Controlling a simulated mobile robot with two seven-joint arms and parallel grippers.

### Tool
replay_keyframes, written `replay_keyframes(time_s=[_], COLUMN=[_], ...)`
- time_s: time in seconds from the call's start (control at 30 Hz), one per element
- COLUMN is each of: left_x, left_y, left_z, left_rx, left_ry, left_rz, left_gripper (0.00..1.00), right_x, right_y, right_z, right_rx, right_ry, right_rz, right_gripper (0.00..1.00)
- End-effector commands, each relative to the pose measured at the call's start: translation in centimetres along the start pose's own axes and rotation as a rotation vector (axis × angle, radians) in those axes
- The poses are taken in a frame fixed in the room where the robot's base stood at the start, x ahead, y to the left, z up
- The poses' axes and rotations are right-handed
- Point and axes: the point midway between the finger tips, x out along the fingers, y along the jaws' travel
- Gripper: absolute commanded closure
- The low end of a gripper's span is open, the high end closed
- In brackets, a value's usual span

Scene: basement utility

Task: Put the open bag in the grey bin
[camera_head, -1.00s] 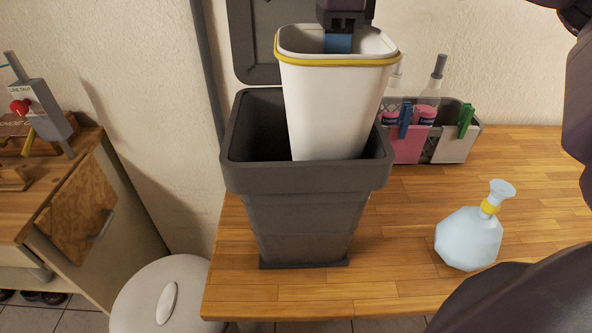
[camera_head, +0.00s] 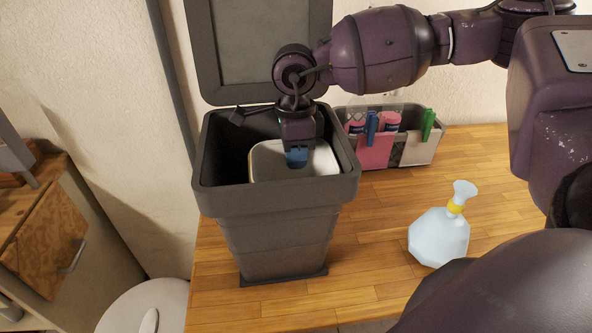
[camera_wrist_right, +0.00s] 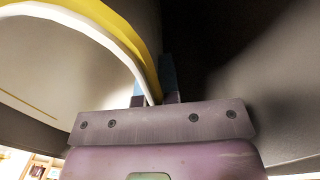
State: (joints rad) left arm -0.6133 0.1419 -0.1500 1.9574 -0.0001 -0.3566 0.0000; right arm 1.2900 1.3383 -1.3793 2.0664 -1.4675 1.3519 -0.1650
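The open bag (camera_head: 262,164) is white with a yellow band at its rim. It now sits low inside the grey bin (camera_head: 278,195), toward the right of the opening, with only its upper part showing. The bin stands upright on the wooden table with its lid raised behind. My right gripper (camera_head: 297,157) reaches down into the bin from above, at the bag's rim. In the right wrist view, the bag's yellow rim (camera_wrist_right: 140,45) runs between the fingers (camera_wrist_right: 155,88), which look closed on it. The bag's lower part is hidden by the bin. My left gripper is not in view.
A caddy (camera_head: 415,148) with bottles and clips stands behind the bin to the right. A cabinet (camera_head: 50,235) and a white round lid (camera_head: 150,305) are at left.

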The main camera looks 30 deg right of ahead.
Motion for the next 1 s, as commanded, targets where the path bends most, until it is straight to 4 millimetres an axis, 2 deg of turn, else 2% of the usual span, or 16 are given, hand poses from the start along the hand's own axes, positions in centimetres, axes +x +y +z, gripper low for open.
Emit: replay_keyframes(time_s=[0.17,0.4,0.83,0.9,1.0], left_x=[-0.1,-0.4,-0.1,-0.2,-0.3], left_y=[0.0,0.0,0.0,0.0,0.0], left_z=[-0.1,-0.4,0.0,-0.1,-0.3], left_rx=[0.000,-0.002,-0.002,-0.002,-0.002], left_ry=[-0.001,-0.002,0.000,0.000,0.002], left_rz=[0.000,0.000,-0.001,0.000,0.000], left_gripper=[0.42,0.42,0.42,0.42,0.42], right_x=[1.2,4.1,4.8,4.7,4.7], right_y=[-0.1,-0.4,-0.4,-0.4,-0.4], right_z=[0.0,0.0,0.0,0.0,0.0], right_rx=[0.000,0.001,0.001,0.001,0.001], right_ry=[0.002,0.001,0.000,0.000,0.000], right_rz=[0.002,0.000,-0.001,-0.001,0.000], right_gripper=[1.00,1.00,1.00,0.87,0.72])
